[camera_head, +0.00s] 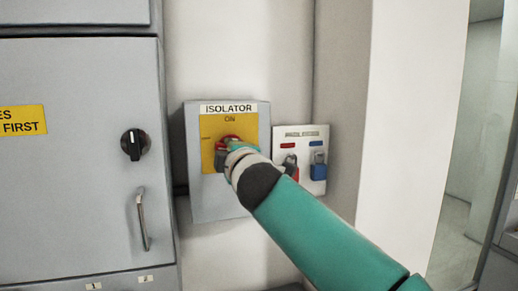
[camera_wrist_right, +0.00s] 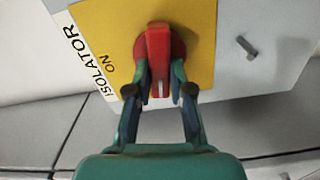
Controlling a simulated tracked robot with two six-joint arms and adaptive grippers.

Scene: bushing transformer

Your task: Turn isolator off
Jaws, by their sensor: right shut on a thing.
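The isolator is a grey box (camera_head: 230,201) on the wall with a white ISOLATOR label and a yellow plate (camera_head: 208,160) marked ON. Its red rotary handle (camera_wrist_right: 158,45) stands on the yellow plate in the wrist view, running up and down that picture. My right gripper (camera_wrist_right: 159,82) is shut on the red handle, one finger on each side. In the head view my right gripper (camera_head: 224,150) and arm hide most of the handle. My left gripper is not in view.
A white lockout panel (camera_head: 311,139) with a red padlock (camera_head: 291,167) and a blue padlock (camera_head: 318,168) hangs right of the isolator, close to my arm. A grey cabinet (camera_head: 70,190) with a black rotary knob (camera_head: 134,144) and a door handle (camera_head: 143,220) stands left.

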